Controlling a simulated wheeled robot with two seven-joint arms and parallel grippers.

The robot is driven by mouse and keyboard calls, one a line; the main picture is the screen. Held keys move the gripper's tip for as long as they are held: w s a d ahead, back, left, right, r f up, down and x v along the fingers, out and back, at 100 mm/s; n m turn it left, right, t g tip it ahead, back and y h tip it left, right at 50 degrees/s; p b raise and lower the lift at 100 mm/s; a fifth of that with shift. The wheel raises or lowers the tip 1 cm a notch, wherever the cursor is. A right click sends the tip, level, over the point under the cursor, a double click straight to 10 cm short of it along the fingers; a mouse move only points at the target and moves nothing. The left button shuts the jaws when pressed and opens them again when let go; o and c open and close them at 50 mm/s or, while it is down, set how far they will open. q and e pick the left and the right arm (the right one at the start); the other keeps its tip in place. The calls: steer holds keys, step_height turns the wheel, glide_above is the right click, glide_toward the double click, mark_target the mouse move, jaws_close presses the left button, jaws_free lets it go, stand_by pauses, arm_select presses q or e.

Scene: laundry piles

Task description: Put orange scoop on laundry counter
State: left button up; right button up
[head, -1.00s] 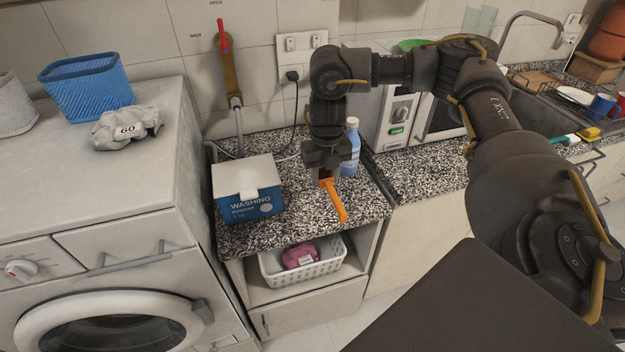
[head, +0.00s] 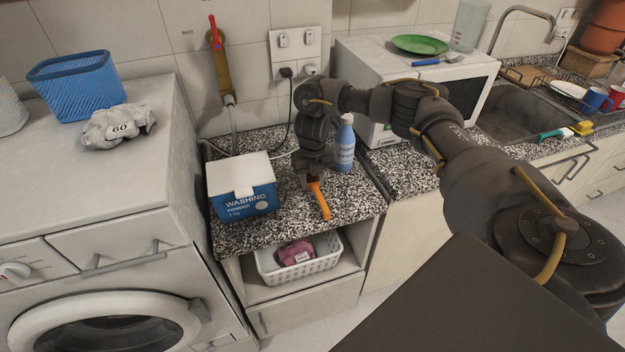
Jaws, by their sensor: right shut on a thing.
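The orange scoop (head: 321,203) is at my right gripper (head: 313,181), which points down and is shut on the scoop's upper end. The scoop's long part slants down toward the front right. It is over the speckled laundry counter (head: 290,225); I cannot tell whether it touches the surface. The scoop's held end is partly hidden by the gripper. My left gripper is not in view.
The washing powder box (head: 241,200) stands left of the gripper and a blue bottle (head: 344,150) close behind right. A white basket (head: 299,268) with a pink cloth sits on the shelf below. The counter's front strip is clear.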

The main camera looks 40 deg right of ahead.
steer(key=shift+f, duration=0.1)
steer(key=o, duration=0.9)
steer(key=shift+f, duration=0.1)
steer(key=shift+o, duration=0.2)
steer(key=shift+r, duration=0.3)
step_height(320, 180, up, 12)
steer(key=shift+p, duration=0.3)
steer(key=shift+f, duration=0.1)
